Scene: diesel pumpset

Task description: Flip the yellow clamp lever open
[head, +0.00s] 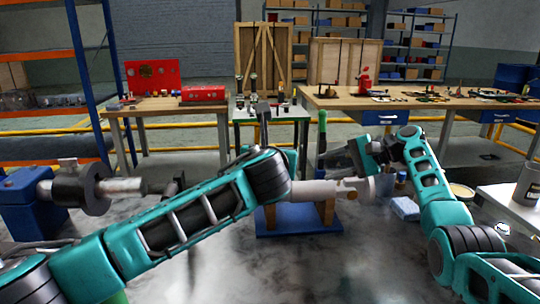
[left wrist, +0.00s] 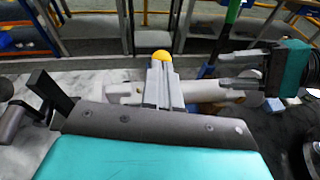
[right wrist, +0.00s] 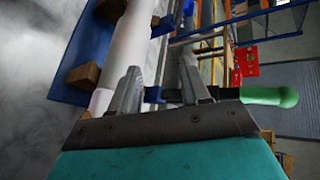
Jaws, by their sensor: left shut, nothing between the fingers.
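The yellow clamp lever shows only as a round yellow knob (left wrist: 162,56) in the left wrist view; I cannot make it out in the head view. My left gripper (left wrist: 161,82) is shut and empty, its fingertips just below the knob in that picture; I cannot tell whether they touch. In the head view my own arm hides it. My right gripper (head: 345,158) has its fingers apart and points left, above the pale pipe (head: 300,190). In the right wrist view its fingers (right wrist: 160,85) stand apart, with a green-handled lever (right wrist: 268,97) crossing behind or between them.
The pipe rests on a wooden support on a blue base (head: 285,226). A blue machine with a dark flange (head: 82,190) stands left. A bucket (head: 527,183) is on a white table at right. Workbenches (head: 400,98) and yellow rails lie behind.

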